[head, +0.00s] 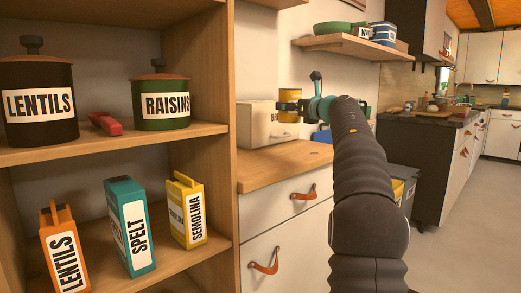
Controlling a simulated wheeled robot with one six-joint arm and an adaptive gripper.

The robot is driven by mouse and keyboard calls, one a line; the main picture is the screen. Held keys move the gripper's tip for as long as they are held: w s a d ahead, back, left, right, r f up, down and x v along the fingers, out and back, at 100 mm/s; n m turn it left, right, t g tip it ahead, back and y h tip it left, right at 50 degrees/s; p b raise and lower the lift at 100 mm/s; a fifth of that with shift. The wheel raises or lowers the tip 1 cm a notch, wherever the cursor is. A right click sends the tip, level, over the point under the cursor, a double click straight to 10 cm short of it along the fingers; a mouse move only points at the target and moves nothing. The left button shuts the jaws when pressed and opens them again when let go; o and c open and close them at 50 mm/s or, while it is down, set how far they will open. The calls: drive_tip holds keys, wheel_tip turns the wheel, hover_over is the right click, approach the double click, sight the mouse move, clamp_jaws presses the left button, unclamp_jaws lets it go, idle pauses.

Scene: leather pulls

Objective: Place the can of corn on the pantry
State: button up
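A yellow can (289,95), which looks like the can of corn, is at the end of my arm, in front of the bread box and above the wooden counter. My gripper (305,107) reaches it from the right and appears shut around it; the can looks upright. Its label is too small to read, and my arm hides part of the gripper. The pantry (215,139) is the open wooden shelf unit at the left, nearer to the camera than the can.
The pantry's upper shelf holds a lentils canister (38,75), a red object (105,124) and a raisins canister (160,80). Its lower shelf holds orange lentils (62,250), teal spelt (130,210) and yellow semolina (188,195) boxes. The bread box (258,128) stands on the counter (275,172).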

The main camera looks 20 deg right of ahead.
drive_tip(key=w+a+f+b, duration=0.1)
drive_tip(key=a+f, duration=0.1)
drive_tip(key=a, duration=0.1)
drive_tip(key=w+a+f+b, duration=0.1)
drive_tip(key=w+a+f, duration=0.1)
drive_tip(key=a, duration=0.2)
drive_tip(key=w+a+f+b, duration=0.1)
drive_tip(key=a+f+b, duration=0.1)
drive_tip(key=a, duration=0.2)
drive_tip(key=shift+w+f, duration=0.3)
drive_tip(key=shift+f+b, duration=1.05)
drive_tip(key=shift+f, duration=1)
drive_tip(key=shift+f, duration=0.1)
drive_tip(key=o, duration=1.6)
drive_tip(key=shift+c, duration=0.2)
drive_tip(key=s, duration=0.4)
drive_tip(key=s+d+b, duration=0.1)
drive_tip(key=s, duration=0.3)
drive_tip(key=s+d+b, duration=0.1)
drive_tip(key=s, duration=0.2)
drive_tip(key=shift+s, duration=0.4)
